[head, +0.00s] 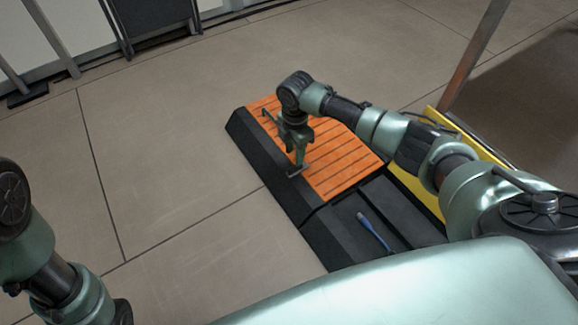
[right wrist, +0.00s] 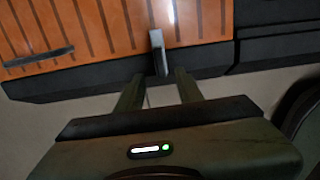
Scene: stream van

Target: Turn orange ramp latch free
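The orange ramp panel (head: 345,160), with dark slat lines and a black border, lies on the floor. It also fills the top of the right wrist view (right wrist: 100,25). My right gripper (head: 299,165) points down at the ramp's left border. In the right wrist view its two fingers (right wrist: 158,85) are apart. A small grey upright latch piece (right wrist: 158,52) stands at the ramp edge, in line with the gap between the fingertips; contact is not clear. A dark bar (right wrist: 40,57) lies on the orange panel further left. My left gripper is out of view; only its arm shows at lower left.
A blue-handled tool (head: 373,232) lies on the black section nearer me. A yellow edge (head: 418,195) runs along the ramp's right side. A leaning post (head: 473,55) stands at upper right. The tiled floor (head: 160,150) left of the ramp is clear.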

